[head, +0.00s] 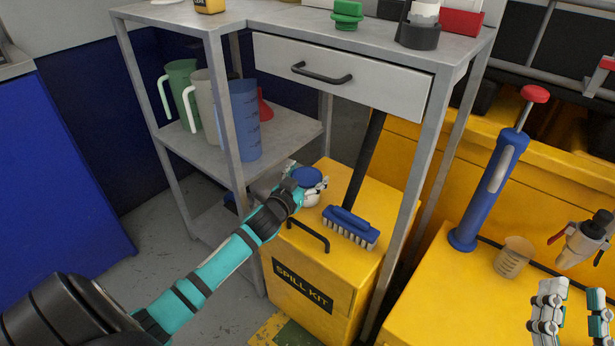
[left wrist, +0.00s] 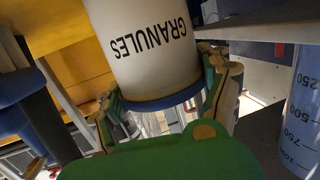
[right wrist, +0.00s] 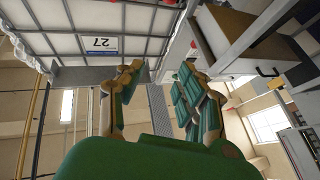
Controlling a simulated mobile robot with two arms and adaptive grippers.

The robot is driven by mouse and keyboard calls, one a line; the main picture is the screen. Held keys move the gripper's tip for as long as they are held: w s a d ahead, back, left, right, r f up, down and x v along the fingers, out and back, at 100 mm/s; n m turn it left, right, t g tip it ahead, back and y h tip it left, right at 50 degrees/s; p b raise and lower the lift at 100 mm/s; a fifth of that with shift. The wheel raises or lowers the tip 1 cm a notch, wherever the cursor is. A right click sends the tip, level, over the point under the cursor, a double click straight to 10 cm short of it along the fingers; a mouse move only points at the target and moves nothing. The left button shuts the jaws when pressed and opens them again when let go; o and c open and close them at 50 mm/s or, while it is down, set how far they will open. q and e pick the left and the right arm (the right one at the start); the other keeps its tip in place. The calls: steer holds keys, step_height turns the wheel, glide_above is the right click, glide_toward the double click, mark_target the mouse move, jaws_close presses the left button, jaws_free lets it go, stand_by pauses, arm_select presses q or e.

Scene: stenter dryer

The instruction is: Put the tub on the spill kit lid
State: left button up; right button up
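The tub shows its blue lid (head: 308,176) in the head view, over the back left part of the yellow spill kit lid (head: 345,190). In the left wrist view its white body (left wrist: 145,45) reads GRANULES upside down. My left gripper (head: 304,186) has its fingers on both sides of the tub near its blue lid, shut on it. Whether the tub's base touches the spill kit lid is hidden. My right gripper (head: 571,312) is at the lower right, empty, its fingers apart; they also show in the right wrist view (right wrist: 155,95).
A blue brush (head: 350,227) lies on the spill kit lid beside the tub, near a black handle (head: 308,236). Bench legs (head: 412,190) stand close by. Jugs (head: 243,120) are on the shelf left. A blue pump (head: 488,190) and beaker (head: 513,257) stand right.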

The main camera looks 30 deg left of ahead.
arm_select(q)
steer(key=o, duration=0.4)
steer(key=shift+c, duration=0.2)
